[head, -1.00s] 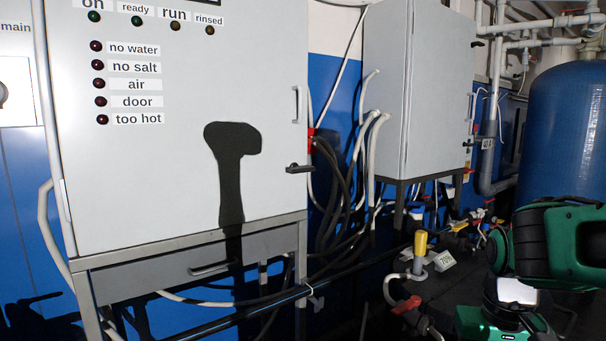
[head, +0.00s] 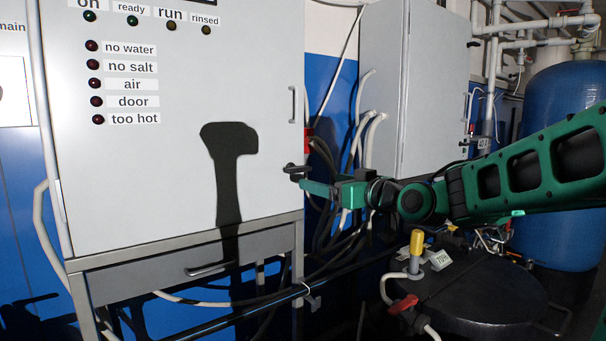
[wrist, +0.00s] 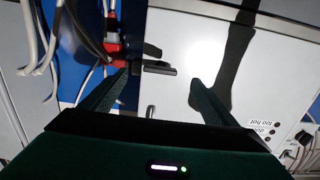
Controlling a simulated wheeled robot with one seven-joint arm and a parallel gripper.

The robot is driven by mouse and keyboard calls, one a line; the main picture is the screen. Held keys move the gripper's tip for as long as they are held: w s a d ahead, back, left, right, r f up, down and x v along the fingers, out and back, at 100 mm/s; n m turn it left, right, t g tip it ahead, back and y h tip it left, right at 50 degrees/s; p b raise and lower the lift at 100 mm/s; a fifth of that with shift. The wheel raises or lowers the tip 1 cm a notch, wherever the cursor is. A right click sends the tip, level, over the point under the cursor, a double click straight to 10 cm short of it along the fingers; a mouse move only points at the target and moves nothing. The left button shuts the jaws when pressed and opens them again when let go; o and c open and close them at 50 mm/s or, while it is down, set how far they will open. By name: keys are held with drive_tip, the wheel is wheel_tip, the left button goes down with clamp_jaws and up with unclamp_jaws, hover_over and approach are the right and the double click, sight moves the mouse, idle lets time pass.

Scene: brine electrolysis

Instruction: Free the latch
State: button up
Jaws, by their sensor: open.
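The latch (head: 295,169) is a small dark lever at the right edge of the large grey cabinet door (head: 180,190). It lies roughly horizontal, and the door looks closed. My gripper (head: 303,181) reaches in from the right, with its fingertips close to the latch in the head view. In the wrist view the latch (wrist: 158,68) appears between the two spread fingers of my gripper (wrist: 160,82), slightly beyond the tips. The fingers are open and empty. I cannot tell whether either finger touches the latch.
A vertical bar handle (head: 293,105) sits above the latch. A red fitting (head: 308,142) and dark hoses (head: 322,215) hang just right of the cabinet. A second grey cabinet (head: 405,90) and a blue tank (head: 560,95) stand further right. A yellow-topped valve (head: 417,243) is below my arm.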

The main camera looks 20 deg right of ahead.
sight(301, 169)
drive_tip(key=shift+t, duration=0.3)
drive_tip(key=x, duration=0.7)
drive_tip(key=r+x, duration=0.1)
drive_tip(key=x, duration=0.3)
drive_tip(key=shift+a+r, duration=0.1)
drive_tip(key=shift+a, duration=0.05)
drive_tip(key=shift+c, duration=0.3)
